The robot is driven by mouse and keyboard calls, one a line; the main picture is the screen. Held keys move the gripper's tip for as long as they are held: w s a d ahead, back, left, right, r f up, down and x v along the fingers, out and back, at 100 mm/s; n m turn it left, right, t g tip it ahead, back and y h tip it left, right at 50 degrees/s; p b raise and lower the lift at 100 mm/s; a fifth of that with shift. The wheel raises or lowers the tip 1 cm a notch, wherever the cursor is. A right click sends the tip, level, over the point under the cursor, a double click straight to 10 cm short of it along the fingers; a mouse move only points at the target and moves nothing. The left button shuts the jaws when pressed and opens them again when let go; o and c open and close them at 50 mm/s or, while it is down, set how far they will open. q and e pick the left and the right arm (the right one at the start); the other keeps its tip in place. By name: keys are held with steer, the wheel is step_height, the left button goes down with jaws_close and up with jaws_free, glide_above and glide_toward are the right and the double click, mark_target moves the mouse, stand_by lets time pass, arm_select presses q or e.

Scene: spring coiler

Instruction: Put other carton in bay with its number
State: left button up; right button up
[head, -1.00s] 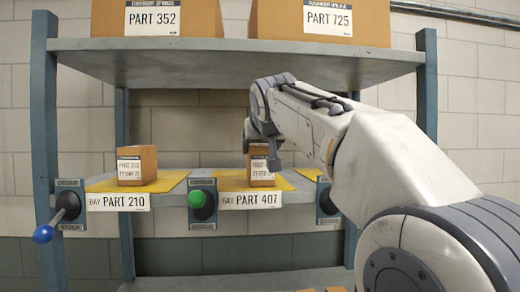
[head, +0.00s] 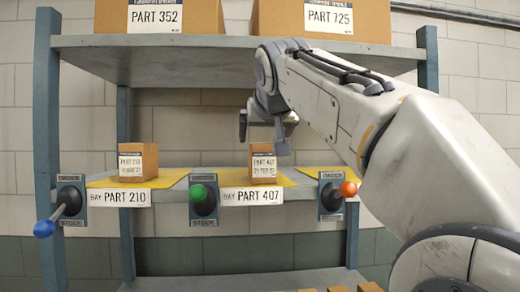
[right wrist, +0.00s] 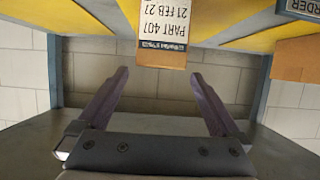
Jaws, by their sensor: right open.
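A small brown carton labelled PART 407 (head: 263,168) stands upright on the yellow pad of the bay marked PART 407 (head: 252,197). A similar carton (head: 131,163), its label hard to read, stands on the pad of the bay marked PART 210 (head: 118,200). My right gripper (head: 264,132) is open and empty, just above and behind the PART 407 carton in the head view. In the right wrist view the open fingers (right wrist: 160,78) point towards that carton, which appears upside down (right wrist: 163,30) beyond the tips. My left gripper is out of view.
Levers with blue (head: 44,228), green (head: 198,193) and orange (head: 348,189) knobs stick out along the shelf front. The upper shelf (head: 235,44) holds large cartons PART 352 (head: 160,19) and PART 725 (head: 360,22). Tops of brown items (head: 370,287) show at the bottom.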

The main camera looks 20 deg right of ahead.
steer(key=v, duration=0.6)
steer(key=shift+s+b, duration=0.15)
steer(key=shift+b, duration=0.25)
steer(key=shift+a, duration=0.1)
